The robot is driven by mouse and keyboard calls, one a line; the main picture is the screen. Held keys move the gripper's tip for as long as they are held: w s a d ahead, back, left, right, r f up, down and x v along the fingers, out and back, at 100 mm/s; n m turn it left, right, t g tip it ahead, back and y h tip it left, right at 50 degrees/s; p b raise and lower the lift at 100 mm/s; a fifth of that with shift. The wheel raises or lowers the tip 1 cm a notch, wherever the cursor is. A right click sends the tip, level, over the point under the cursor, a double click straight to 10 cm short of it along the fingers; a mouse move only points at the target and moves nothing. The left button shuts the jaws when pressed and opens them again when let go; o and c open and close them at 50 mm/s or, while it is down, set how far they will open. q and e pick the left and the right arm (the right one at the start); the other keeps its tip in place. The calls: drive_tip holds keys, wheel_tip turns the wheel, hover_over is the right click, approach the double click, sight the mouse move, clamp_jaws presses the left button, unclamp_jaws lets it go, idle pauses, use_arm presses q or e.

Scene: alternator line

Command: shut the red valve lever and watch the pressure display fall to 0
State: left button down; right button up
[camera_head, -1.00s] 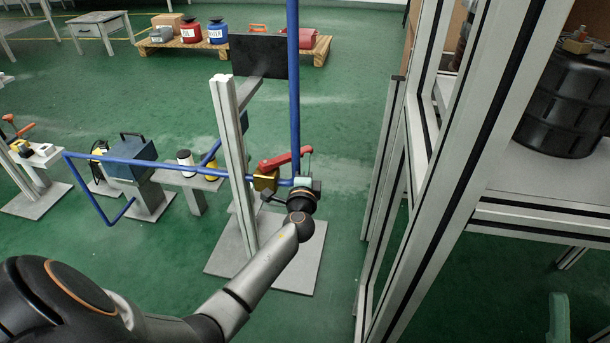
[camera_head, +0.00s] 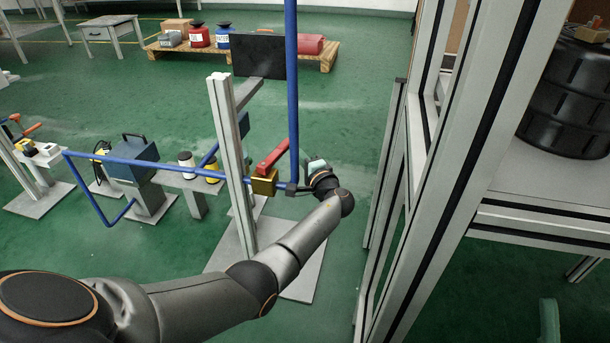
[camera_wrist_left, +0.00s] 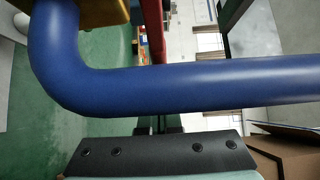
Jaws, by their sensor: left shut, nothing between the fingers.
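The red valve lever (camera_head: 272,157) sits on a yellow valve body (camera_head: 264,182) on the blue pipe (camera_head: 293,90), slanting up to the right. In the left wrist view, part of the red lever (camera_wrist_left: 155,30) and the yellow body (camera_wrist_left: 98,10) show behind the bend of the blue pipe (camera_wrist_left: 200,88). My left gripper (camera_head: 316,163) is shut and empty, just right of the pipe and apart from the lever; the pipe partly hides its fingers (camera_wrist_left: 158,124) in the wrist view. The dark display panel (camera_head: 258,55) shows no readable number. My right gripper is not in view.
A grey upright post (camera_head: 230,150) stands left of the valve. A tall aluminium frame (camera_head: 475,150) stands close to my left arm's right side. A blue box (camera_head: 133,160) and bench items are at left.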

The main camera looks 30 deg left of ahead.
use_arm(q)
drive_tip(key=shift+w+a+n+g+y, duration=0.15)
drive_tip(key=shift+a+n+g, duration=0.15)
drive_tip(key=shift+a, duration=0.25)
drive_tip(key=shift+w+a+n+g+y, duration=0.1)
drive_tip(key=shift+a+n+g+y, duration=0.1)
drive_tip(key=shift+a+g, duration=0.3)
drive_tip(key=shift+s+a+g, duration=0.15)
drive_tip(key=shift+a+g, duration=0.25)
drive_tip(key=p+v, duration=0.3)
drive_tip(key=v, duration=0.4)
drive_tip(key=shift+d, duration=0.45)
drive_tip(key=shift+f+p, duration=0.15)
drive_tip(key=shift+p, duration=0.15)
